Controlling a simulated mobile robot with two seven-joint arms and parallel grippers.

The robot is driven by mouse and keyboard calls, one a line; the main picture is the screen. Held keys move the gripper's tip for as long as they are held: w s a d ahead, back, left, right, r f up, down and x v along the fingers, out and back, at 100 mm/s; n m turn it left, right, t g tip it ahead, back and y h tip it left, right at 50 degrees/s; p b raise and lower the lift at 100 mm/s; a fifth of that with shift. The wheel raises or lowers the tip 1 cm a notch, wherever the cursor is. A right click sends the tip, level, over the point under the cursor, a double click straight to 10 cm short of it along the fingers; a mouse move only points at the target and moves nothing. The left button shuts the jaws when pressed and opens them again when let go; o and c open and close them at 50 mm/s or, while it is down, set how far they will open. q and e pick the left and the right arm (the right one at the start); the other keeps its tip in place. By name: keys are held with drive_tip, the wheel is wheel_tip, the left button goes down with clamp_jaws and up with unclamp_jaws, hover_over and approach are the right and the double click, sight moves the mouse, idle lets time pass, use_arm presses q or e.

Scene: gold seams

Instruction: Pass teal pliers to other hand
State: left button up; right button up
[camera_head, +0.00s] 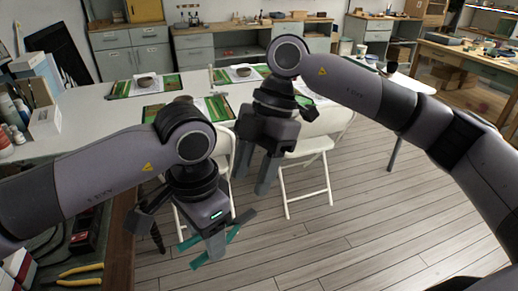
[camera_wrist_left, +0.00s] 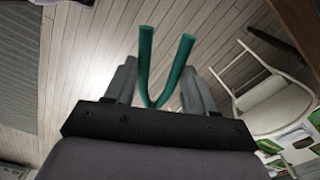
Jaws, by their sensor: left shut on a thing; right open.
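The teal pliers (camera_head: 236,229) are held in my left gripper (camera_head: 214,243), which is shut on them above the floor. Parts of the pliers stick out on both sides of the fingers in the head view. In the left wrist view the two teal handles (camera_wrist_left: 176,70) rise in a V between the fingers of my left gripper (camera_wrist_left: 157,85). My right gripper (camera_head: 254,178) is open and empty, to the right of and beyond my left gripper, with its fingers pointing down. The two grippers are apart.
A long white table (camera_head: 100,84) with green mats and bowls stands beyond the arms. A white folding chair (camera_head: 306,170) is just behind the right gripper. A workbench with yellow-handled pliers (camera_head: 80,270) is at lower left. Wooden floor (camera_head: 350,235) is clear at right.

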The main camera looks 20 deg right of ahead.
sight(239, 217)
drive_tip(key=x, duration=0.7)
drive_tip(key=shift+a+f, duration=0.1)
clamp_jaws()
use_arm(q)
drive_tip(key=o, duration=1.2)
drive_tip(key=shift+r, duration=0.1)
wheel_tip(239, 217, up, 12)
